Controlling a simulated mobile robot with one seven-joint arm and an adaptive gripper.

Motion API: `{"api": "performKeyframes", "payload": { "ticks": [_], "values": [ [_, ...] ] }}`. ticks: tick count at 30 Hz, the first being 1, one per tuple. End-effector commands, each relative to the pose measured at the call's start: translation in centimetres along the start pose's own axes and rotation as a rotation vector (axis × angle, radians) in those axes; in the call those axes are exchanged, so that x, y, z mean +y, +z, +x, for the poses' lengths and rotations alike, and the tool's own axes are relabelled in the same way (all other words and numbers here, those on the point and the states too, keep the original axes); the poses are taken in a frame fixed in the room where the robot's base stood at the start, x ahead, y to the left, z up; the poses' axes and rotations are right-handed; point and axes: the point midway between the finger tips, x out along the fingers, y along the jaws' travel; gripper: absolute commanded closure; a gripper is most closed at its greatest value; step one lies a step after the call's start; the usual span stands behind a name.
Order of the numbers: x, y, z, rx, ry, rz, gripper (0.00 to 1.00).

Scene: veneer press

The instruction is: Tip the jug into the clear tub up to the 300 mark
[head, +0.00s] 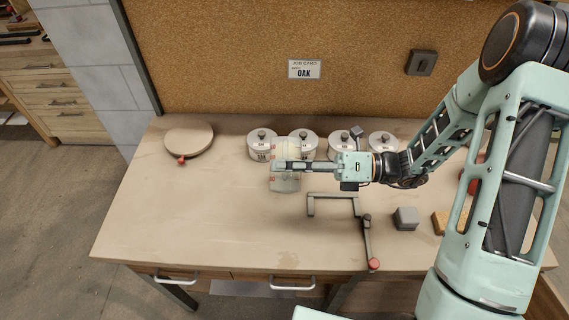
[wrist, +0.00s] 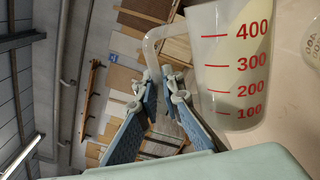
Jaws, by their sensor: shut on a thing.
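My gripper (head: 276,166) reaches left over the table, shut on the handle of a translucent vessel, which I take as the jug (wrist: 203,30). My fingertips (wrist: 166,76) meet at this handle in the wrist view. Red marks from 100 to 400 run along the vessel's wall. The table lies at the right of that view, so the vessel is on its side. In the head view, a clear part (head: 285,184) shows on the near side of my fingers and a pale yellow part beyond. I cannot tell if these are one vessel or jug and tub.
Several white lidded canisters (head: 262,150) stand in a row along the back. A round board (head: 188,139) lies at left. A bent grey bracket (head: 333,197) with a red-knobbed lever and a grey block (head: 405,219) lie in front. The table's left front is clear.

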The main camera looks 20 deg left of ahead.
Motion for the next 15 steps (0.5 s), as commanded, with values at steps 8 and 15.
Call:
{"api": "performKeyframes", "payload": {
  "ticks": [8, 15],
  "values": [
    [0.15, 0.55, 0.01, -0.001, 0.002, 0.055, 1.00],
    [0.16, 0.65, 0.01, -0.001, 0.002, 0.070, 1.00]
  ]
}}
